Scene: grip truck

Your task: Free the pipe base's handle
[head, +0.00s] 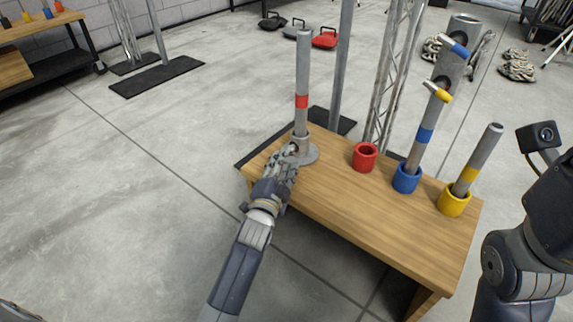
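A grey pipe with a red band (302,101) stands upright in a round grey pipe base (309,155) at the left end of the wooden table. My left gripper (291,150) is at the near left side of this base, low by the table top, and overlaps it in the picture. The base's handle is hidden behind the fingers or too small to make out. I cannot tell whether the fingers are open or closed on it. My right arm shows at the right edge, but its gripper is out of view.
On the wooden table (375,215), a red cup (364,157) is empty. A blue cup (407,179) and a yellow cup (453,200) each hold a tilted pipe. Metal posts and a truss (392,75) stand behind.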

